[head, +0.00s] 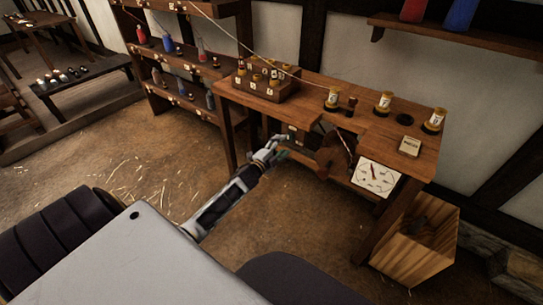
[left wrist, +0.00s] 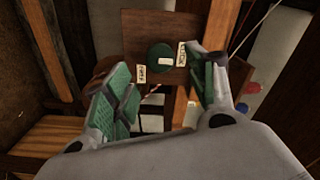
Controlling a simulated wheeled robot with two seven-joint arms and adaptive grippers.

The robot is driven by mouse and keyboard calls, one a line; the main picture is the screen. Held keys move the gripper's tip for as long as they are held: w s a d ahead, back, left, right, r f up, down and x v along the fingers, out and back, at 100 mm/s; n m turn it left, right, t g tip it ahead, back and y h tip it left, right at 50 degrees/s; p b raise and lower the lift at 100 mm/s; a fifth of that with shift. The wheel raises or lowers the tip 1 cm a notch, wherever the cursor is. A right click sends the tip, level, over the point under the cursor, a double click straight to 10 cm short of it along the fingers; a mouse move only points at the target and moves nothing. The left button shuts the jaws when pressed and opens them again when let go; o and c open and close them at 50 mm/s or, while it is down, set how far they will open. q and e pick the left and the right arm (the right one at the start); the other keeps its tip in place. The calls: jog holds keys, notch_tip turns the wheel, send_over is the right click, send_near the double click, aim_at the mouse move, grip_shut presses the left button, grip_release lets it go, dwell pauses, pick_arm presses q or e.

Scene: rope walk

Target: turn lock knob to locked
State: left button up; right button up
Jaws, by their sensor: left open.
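The lock knob (left wrist: 159,56) is a round dark green disc with a pale bar on its face, on a brown wooden panel (left wrist: 148,24). One pale label (left wrist: 182,54) sits at its right and another (left wrist: 140,73) at its lower left; their lettering is too small to read surely. In the left wrist view my left gripper (left wrist: 163,88) is open, its green-padded fingers spread either side below the knob, with nothing held. In the head view my left gripper (head: 272,152) is at the workbench's front, below the top. The knob cannot be made out clearly there. My right gripper is not in view.
The workbench (head: 390,138) carries several yellow-topped spools and a wooden rack (head: 265,88). A white board (head: 376,178) hangs at its front right. A wooden crate (head: 418,240) stands beside the right leg. Shelves (head: 183,68) stand behind left; the floor at left is open.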

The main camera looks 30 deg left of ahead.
pick_arm(q)
jog(key=s, duration=0.6)
jog(key=shift+s, duration=0.3)
jog(key=shift+a, duration=0.1)
dwell(0.7)
